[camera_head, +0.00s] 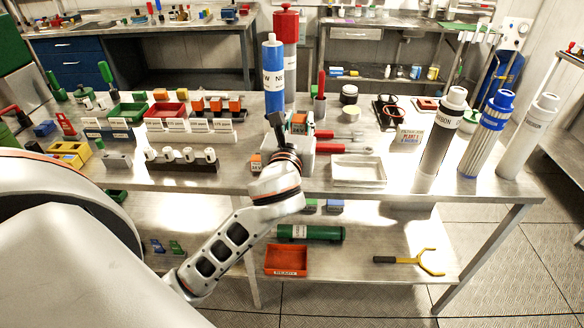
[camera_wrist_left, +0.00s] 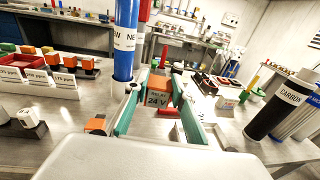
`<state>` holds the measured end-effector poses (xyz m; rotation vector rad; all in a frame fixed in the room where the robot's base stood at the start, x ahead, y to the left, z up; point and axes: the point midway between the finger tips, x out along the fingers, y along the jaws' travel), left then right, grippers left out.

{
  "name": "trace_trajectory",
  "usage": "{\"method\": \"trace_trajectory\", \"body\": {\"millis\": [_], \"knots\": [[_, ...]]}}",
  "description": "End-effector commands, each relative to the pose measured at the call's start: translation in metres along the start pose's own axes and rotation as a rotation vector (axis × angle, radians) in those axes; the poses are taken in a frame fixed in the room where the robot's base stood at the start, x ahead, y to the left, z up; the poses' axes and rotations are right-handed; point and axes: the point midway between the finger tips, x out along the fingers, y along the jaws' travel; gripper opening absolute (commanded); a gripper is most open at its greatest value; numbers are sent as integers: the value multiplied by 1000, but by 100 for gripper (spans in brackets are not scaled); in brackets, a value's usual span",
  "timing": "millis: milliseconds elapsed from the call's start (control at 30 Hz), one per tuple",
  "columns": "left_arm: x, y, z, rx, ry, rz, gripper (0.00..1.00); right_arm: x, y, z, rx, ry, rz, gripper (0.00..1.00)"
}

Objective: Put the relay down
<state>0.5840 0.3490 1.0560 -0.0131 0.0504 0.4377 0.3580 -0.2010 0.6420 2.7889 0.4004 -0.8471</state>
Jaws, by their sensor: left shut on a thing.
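The relay (camera_wrist_left: 158,98), an orange and grey block with a "24 V" label, sits between the teal fingers of my left gripper (camera_wrist_left: 157,108) in the wrist view. In the head view the relay (camera_head: 299,122) shows its orange top at my left gripper (camera_head: 288,125), which is shut on it over the middle of the steel bench (camera_head: 225,178). A pale box-like shape (camera_head: 302,160) shows just below the gripper. Whether the relay touches anything under it is hidden. My right gripper is in neither view.
Blue (camera_head: 273,75) and red (camera_head: 287,45) upright cylinders stand behind the gripper. Red-handled tools (camera_head: 322,148) and a shallow pale tray (camera_head: 358,172) lie to the right. A small orange block (camera_head: 256,162) is at the left. Tall filter cartridges (camera_head: 440,135) stand at the right end.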

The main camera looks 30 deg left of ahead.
Motion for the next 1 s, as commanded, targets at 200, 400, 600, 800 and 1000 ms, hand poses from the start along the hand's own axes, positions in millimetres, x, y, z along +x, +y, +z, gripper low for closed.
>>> {"method": "trace_trajectory", "body": {"millis": [200, 400, 600, 800, 1000], "knots": [[25, 9, 37, -6, -2, 91, 0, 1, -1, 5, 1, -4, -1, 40], [30, 12, 28, -1, 4, 110, 0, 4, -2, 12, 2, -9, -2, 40], [32, 12, -23, 4, 8, 110, 0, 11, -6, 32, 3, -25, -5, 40], [34, 12, -71, 3, 7, 110, 0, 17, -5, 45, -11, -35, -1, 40], [36, 12, -97, 0, 3, 109, 0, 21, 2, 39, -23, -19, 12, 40]]}}
